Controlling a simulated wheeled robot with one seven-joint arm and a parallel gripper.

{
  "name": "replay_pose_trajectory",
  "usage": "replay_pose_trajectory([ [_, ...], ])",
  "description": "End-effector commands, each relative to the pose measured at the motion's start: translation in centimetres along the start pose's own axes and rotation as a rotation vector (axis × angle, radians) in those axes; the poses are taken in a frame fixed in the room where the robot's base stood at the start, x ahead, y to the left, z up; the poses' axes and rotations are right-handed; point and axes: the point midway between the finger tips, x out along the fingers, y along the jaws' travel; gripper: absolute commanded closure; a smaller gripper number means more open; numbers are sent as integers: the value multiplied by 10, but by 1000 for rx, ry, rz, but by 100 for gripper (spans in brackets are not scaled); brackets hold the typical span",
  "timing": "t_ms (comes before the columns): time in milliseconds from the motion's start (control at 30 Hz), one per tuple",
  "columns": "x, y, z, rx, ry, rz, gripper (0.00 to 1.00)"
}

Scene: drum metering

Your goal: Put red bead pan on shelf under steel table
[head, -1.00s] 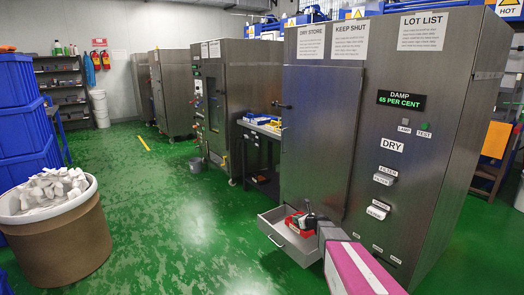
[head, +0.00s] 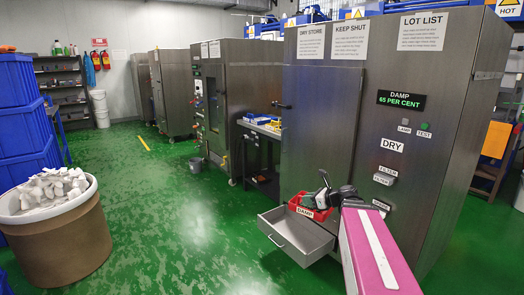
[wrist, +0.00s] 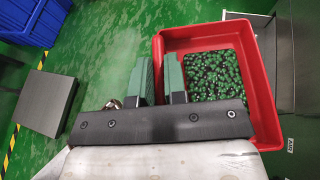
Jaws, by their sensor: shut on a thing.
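The red bead pan (head: 323,214) is in the air just above the open drawer, with a DAMP label on its side in the head view. In the wrist view the pan (wrist: 264,100) holds dark green beads (wrist: 212,80) and looks about level. My gripper (wrist: 158,80) is shut on the pan's left wall, one finger outside and one inside. It also shows above the pan in the head view (head: 320,194). A dark bench (head: 262,150) with a lower shelf stands between the steel cabinets; I cannot tell whether it is the steel table.
The grey drawer (head: 284,243) stands pulled out from the DRY STORE cabinet (head: 315,140) and looks empty. A bead drum (head: 60,240) with white pieces stands at left. Blue bins (head: 22,130) are stacked behind it. The green floor between is open. A grey square slab (wrist: 45,103) shows in the wrist view.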

Motion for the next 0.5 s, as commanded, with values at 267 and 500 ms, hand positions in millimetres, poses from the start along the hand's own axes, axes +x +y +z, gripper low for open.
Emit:
replay_pose_trajectory([
  [267, -25, 27, 13, -12, -1, 24, 100],
  [500, -25, 27, 13, -11, -1, 25, 100],
])
